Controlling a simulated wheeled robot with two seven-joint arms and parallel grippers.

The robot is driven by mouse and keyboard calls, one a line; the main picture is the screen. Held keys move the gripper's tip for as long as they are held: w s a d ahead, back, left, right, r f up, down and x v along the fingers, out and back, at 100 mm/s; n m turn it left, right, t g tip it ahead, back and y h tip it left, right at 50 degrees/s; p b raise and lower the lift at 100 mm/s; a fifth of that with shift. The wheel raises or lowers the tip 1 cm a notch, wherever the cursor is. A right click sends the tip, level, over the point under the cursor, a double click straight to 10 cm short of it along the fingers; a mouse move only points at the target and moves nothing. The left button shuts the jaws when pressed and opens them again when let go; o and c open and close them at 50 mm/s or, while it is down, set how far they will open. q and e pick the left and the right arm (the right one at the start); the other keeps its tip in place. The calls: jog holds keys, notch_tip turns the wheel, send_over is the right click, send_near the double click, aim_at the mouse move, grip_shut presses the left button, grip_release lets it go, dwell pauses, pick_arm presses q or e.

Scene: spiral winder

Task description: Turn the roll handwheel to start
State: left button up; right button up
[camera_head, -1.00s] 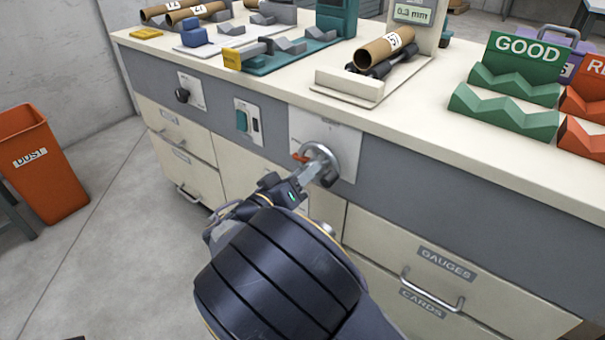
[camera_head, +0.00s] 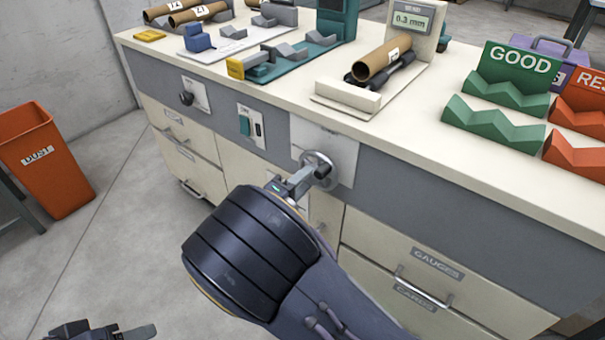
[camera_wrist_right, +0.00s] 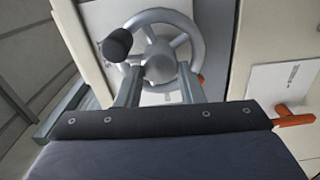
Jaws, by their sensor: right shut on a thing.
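The roll handwheel (camera_head: 317,158) is a grey metal wheel on a pale plate on the cabinet's front. In the right wrist view it shows spokes, a round hub (camera_wrist_right: 160,62) and a black knob (camera_wrist_right: 118,45) at upper left. My right gripper (camera_head: 318,175) is at the wheel. In the wrist view its two fingers (camera_wrist_right: 160,72) reach to either side of the hub, shut on the handwheel; the exact contact is hard to see. The knob is beside the left finger. My left gripper (camera_head: 125,333) is partly in view at the bottom left, away from the cabinet; its jaw opening is unclear.
Above, the worktop (camera_head: 430,130) carries a cardboard tube (camera_head: 382,60) and the green GOOD rack (camera_head: 495,122). Drawers (camera_head: 400,285) are below. An orange DUST bin (camera_head: 45,165) stands at left.

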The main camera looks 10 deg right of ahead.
jog(key=n+p, duration=0.8)
jog(key=n, duration=0.3)
jog(key=shift+s+p, duration=0.15)
jog(key=shift+p, duration=0.15)
jog(key=n+p, duration=0.3)
jog(key=n, duration=0.2)
jog(key=shift+s+d+f+n+p, duration=0.1)
jog(key=shift+f+n+p, duration=0.05)
jog(key=shift+n+p, duration=0.2)
jog(key=n+p, duration=0.3)
jog(key=n, duration=0.2)
jog(key=shift+d, duration=0.1)
jog(key=n+p, duration=0.3)
jog(key=n, duration=0.3)
jog(key=shift+s+n, duration=0.15)
jog(key=shift+n, duration=0.2)
jog(key=n+p, duration=0.2)
jog(key=n, duration=0.4)
jog(key=n+p, duration=0.1)
jog(key=n, duration=0.3)
jog(key=shift+d+n, duration=0.1)
jog(key=shift+n, duration=0.3)
jog(key=n, duration=0.4)
jog(key=shift+r+n+p, duration=0.2)
jog(key=shift+n+p, duration=0.1)
jog(key=shift+p, duration=0.1)
